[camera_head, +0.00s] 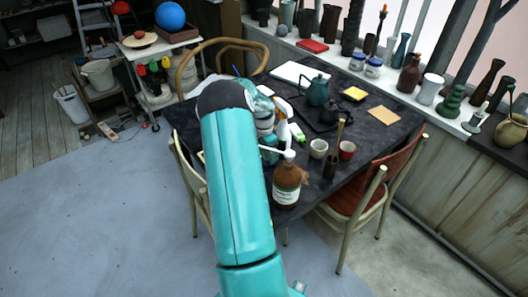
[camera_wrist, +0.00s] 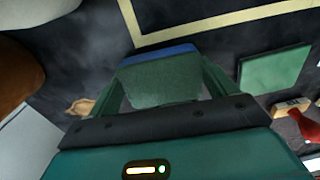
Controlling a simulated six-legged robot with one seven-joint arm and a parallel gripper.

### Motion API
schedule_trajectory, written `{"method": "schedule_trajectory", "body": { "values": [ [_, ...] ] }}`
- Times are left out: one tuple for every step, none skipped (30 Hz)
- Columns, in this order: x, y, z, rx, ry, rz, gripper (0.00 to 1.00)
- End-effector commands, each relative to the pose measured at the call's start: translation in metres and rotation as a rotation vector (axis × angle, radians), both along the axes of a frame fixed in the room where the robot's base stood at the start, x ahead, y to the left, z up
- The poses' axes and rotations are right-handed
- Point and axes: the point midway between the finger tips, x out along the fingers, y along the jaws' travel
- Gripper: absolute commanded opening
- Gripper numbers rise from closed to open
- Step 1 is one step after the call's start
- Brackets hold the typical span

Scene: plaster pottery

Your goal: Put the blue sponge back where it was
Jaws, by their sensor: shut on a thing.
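In the wrist view the fingers of my gripper (camera_wrist: 160,82) are closed on both sides of a block with a blue top edge and a grey-green face, the blue sponge (camera_wrist: 158,54). It is held above a dark tabletop (camera_wrist: 90,40); the gap beneath it cannot be judged. In the head view my own arm hides the sponge and most of the gripper, over the left part of the dark table (camera_head: 350,135).
A brown labelled bottle (camera_head: 287,186), a white cup (camera_head: 318,149), a red cup (camera_head: 347,150) and a teal teapot (camera_head: 316,91) crowd the table. A green square (camera_wrist: 275,70) and a pale stripe (camera_wrist: 215,24) lie near the sponge. Chairs surround the table.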

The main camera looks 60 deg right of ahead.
Motion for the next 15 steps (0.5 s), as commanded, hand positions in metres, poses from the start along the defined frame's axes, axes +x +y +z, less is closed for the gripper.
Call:
{"method": "schedule_trajectory", "body": {
  "values": [
    [-0.0002,0.0000,0.0001,0.000,0.000,0.000,0.51],
    [-0.0002,0.0001,-0.0002,0.000,0.000,0.000,0.51],
    [-0.0003,0.0001,-0.0011,0.000,0.001,0.000,0.51],
    [-0.0004,0.0002,-0.0021,0.001,0.000,0.000,0.51],
    [-0.0005,0.0002,-0.0030,0.001,0.000,0.000,0.51],
    [-0.0004,0.0002,-0.0031,0.000,0.001,0.000,0.88],
    [-0.0004,0.0002,-0.0029,0.000,0.001,0.000,0.94],
    [-0.0003,0.0001,-0.0029,0.000,0.001,0.000,1.00],
    [-0.0003,0.0001,-0.0028,0.000,0.001,0.000,1.00],
    [-0.0003,0.0001,-0.0028,0.000,0.001,0.000,1.00],
    [-0.0004,0.0002,-0.0028,0.000,0.001,0.000,1.00],
    [-0.0003,0.0001,-0.0027,0.000,0.001,0.000,1.00],
    [-0.0003,0.0001,-0.0027,0.000,0.001,0.000,1.00],
    [-0.0003,0.0001,-0.0026,0.000,0.001,0.000,1.00],
    [-0.0003,0.0001,-0.0019,0.000,0.001,0.000,1.00]
  ]
}}
